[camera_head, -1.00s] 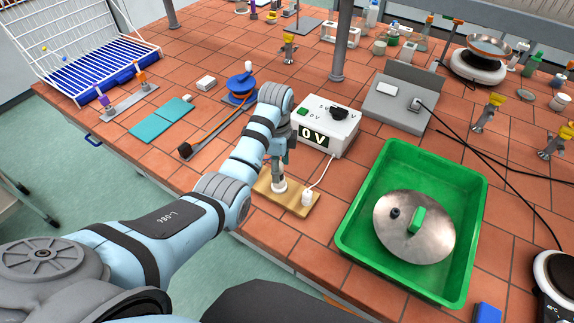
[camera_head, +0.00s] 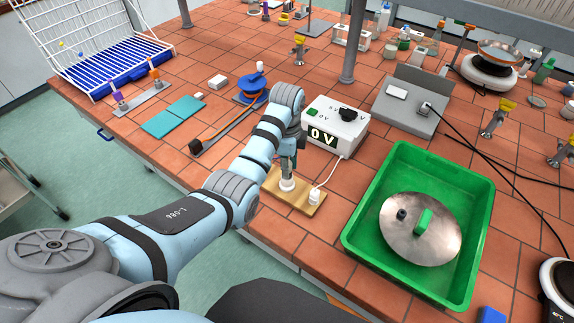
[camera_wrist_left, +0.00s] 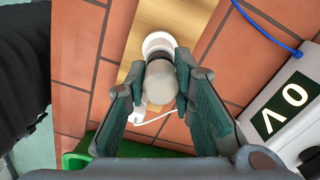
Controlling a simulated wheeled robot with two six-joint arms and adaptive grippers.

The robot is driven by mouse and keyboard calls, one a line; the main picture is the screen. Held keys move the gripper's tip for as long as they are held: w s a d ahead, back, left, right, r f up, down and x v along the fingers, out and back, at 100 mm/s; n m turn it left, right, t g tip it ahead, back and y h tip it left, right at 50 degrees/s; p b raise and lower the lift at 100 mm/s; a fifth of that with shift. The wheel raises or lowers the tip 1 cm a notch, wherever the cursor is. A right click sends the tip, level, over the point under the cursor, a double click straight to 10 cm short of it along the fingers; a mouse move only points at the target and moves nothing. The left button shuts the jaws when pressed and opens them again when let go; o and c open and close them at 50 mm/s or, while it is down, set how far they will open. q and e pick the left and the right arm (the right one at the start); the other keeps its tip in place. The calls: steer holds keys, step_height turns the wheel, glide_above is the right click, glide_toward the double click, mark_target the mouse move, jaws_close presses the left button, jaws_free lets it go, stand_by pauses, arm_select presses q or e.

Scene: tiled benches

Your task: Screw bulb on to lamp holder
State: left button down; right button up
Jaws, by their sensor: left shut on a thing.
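My left gripper (camera_head: 288,173) points down over the wooden board (camera_head: 309,206) and is shut on the bulb. In the left wrist view, the greyish-white bulb (camera_wrist_left: 161,83) sits between the dark green fingers of my left gripper (camera_wrist_left: 160,95). The white round lamp holder (camera_head: 288,185) stands on the board, directly below the gripper. It also shows in the left wrist view as a white ring (camera_wrist_left: 158,41) just beyond the bulb. The bulb's far end lines up with the holder; I cannot tell whether its thread is engaged. My right gripper is not in view.
A power supply (camera_head: 345,117) reading 0 V stands behind the board, with a white cable to a plug (camera_head: 314,196). A green tray (camera_head: 367,229) with a metal lid (camera_head: 446,238) lies to the right. The bench's front edge is close.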

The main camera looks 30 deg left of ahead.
arm_select(q)
steer(key=shift+s+f, duration=0.1)
steer(key=shift+f, duration=0.05)
steer(key=m, duration=0.4)
steer(key=shift+m, duration=0.3)
steer(key=m, duration=0.4)
steer(key=shift+f+m, duration=0.1)
steer(key=shift+m, duration=0.2)
steer(key=m, duration=0.4)
steer(key=shift+m, duration=0.3)
steer(key=m, duration=0.4)
steer(key=shift+m, duration=0.3)
steer(key=c, duration=1.3)
jaws_free()
steer(key=shift+o, duration=0.4)
steer(key=shift+a, duration=0.1)
